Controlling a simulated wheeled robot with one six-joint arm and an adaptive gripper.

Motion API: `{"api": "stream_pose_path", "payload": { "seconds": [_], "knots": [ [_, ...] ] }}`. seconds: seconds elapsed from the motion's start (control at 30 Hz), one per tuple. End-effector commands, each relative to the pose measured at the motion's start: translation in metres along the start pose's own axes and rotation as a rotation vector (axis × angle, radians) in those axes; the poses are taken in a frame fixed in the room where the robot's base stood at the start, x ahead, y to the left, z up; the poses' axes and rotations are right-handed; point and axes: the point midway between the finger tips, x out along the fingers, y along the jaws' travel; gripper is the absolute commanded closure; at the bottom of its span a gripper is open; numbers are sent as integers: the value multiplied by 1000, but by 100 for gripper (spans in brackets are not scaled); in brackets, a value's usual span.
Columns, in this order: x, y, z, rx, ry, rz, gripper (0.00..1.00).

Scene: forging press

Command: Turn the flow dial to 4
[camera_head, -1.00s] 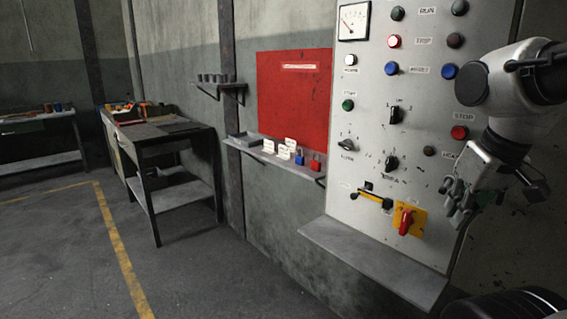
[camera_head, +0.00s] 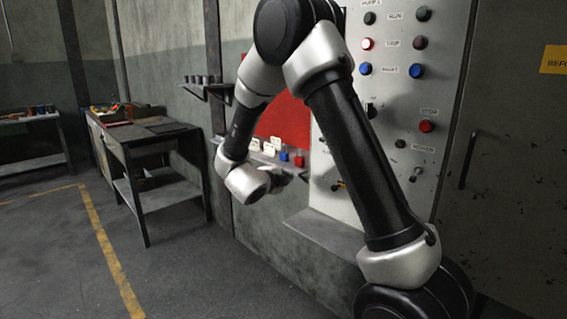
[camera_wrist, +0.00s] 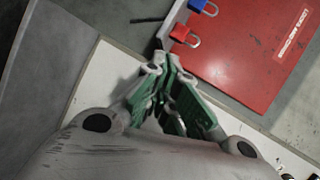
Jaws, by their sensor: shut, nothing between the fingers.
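The grey control panel (camera_head: 392,95) stands right of centre in the head view, partly hidden behind my arm. A black dial (camera_head: 371,110) shows at the arm's edge, and a dark knob (camera_head: 415,174) sits lower right. Their labels are too small to read, so I cannot tell which dial is the flow dial or its setting. My gripper (camera_head: 287,176) is left of the panel, in front of the small shelf, and mostly hidden behind my wrist. In the wrist view my gripper (camera_wrist: 172,70) is shut and empty, its green-padded fingers together, with no dial visible near them.
A red board (camera_head: 285,120) hangs left of the panel, above a shelf with white tags, a blue padlock (camera_wrist: 201,6) and a red padlock (camera_wrist: 183,36). A ledge (camera_head: 325,232) juts below the panel. A workbench (camera_head: 150,135) stands left; the floor between is clear.

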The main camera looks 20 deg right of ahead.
Motion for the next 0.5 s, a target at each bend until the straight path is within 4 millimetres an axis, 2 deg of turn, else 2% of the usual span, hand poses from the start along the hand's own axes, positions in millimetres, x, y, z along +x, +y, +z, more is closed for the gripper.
{"api": "stream_pose_path", "payload": {
  "seconds": [0.03,0.1,0.2,0.33,0.5],
  "knots": [
    [-4,-16,-21,93,107,-57,100],
    [-15,-32,-50,204,244,-136,100],
    [-30,-45,-80,301,371,-231,100],
    [-39,-57,-94,370,419,-311,100],
    [-28,-59,-100,386,416,-312,100]
  ]
}}
